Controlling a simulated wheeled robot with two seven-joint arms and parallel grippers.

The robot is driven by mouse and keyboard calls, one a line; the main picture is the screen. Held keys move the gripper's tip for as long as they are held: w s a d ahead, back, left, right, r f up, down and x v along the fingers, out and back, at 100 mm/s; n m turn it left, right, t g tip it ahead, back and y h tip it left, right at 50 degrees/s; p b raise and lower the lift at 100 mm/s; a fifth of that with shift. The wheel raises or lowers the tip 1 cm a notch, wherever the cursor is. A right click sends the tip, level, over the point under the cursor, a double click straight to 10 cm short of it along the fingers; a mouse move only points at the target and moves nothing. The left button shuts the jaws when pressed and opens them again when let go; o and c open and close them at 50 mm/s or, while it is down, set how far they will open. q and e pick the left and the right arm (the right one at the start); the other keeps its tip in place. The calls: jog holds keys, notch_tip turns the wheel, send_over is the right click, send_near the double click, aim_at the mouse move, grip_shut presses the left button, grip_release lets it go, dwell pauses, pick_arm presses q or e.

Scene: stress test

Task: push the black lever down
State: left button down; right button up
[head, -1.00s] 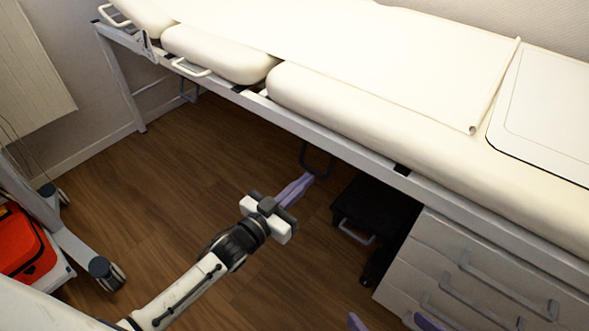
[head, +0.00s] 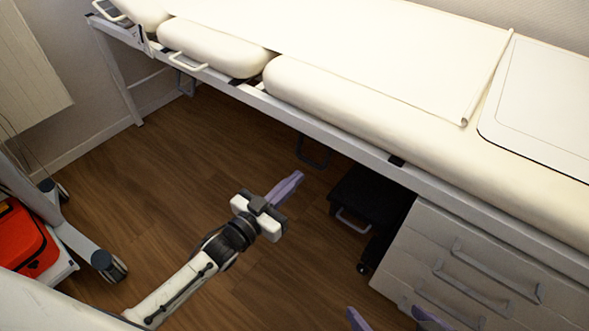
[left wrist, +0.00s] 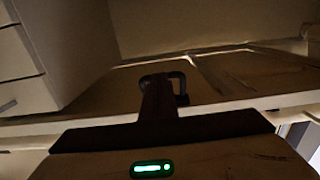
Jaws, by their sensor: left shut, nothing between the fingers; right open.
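The black lever (head: 314,152) is a dark U-shaped loop hanging under the side rail of the cream treatment bed, left of the black step stool. My left gripper (head: 297,178) has its lilac fingers shut and empty. In the head view its tips are just below and left of the lever's lower bar, with a small gap in the picture; depth is hard to judge. In the left wrist view the lever (left wrist: 181,84) shows partly behind my dark fingers (left wrist: 160,88), which hide some of it. My right gripper (head: 390,318) is open and empty at the bottom edge.
The bed (head: 390,95) and its rail (head: 345,145) lie above the lever. The black stool (head: 370,200) and a white drawer unit (head: 470,265) stand to the right. A wheeled stand with a red case (head: 22,238) is at left. Wood floor is clear between.

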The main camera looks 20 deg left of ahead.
pick_arm(q)
jog(key=s+a+f, duration=0.3)
jog(key=s+f, duration=0.2)
jog(key=s, duration=0.3)
jog(key=shift+s+a+f, duration=0.15)
jog(key=shift+s+f, duration=0.05)
jog(key=shift+s, duration=0.15)
pick_arm(e)
jog(key=shift+s+d+r+t, duration=0.2)
jog(key=shift+d+r+t, duration=0.1)
jog(key=shift+r, duration=0.1)
